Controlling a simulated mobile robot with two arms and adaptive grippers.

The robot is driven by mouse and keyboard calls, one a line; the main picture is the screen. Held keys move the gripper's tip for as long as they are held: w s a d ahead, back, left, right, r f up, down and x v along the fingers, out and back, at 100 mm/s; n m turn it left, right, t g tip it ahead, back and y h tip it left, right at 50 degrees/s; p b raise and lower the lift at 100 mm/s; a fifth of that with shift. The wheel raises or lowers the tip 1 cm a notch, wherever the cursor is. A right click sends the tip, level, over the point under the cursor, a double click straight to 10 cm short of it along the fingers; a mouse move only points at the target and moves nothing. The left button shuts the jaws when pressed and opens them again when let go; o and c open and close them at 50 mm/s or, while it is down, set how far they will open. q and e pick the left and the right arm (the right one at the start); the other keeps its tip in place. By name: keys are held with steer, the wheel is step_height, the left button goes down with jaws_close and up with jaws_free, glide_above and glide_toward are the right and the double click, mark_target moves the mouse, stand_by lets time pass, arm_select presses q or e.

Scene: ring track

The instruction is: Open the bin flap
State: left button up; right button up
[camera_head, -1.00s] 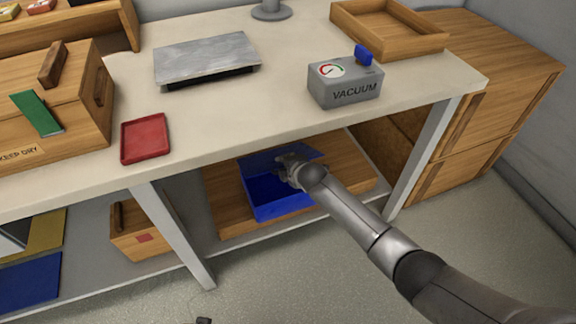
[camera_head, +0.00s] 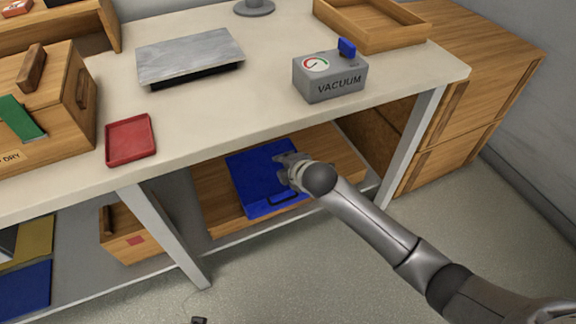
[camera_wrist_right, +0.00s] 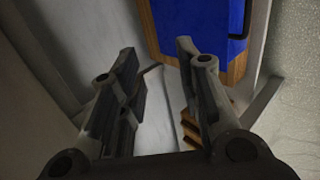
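The blue bin flap (camera_head: 256,172) lies flat, as a blue panel with a dark handle (camera_head: 284,198) on its near edge, on the wooden shelf under the table. I see no inside of the bin. My right gripper (camera_head: 283,165) is at the panel's right part, above or beside it; contact cannot be told. In the right wrist view the flap (camera_wrist_right: 190,28) and handle (camera_wrist_right: 243,20) lie beyond the fingers. The right gripper (camera_wrist_right: 155,75) is open there, with nothing between the fingers. My left gripper is not in view.
The tabletop (camera_head: 225,115) overhangs the shelf. A pale table leg (camera_head: 411,140) stands to the right, another (camera_head: 165,235) to the left. A grey vacuum box (camera_head: 330,80) and red tray (camera_head: 131,140) stand on top. The floor (camera_head: 330,270) in front is mostly clear.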

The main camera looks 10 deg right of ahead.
steer(key=shift+v, duration=0.95)
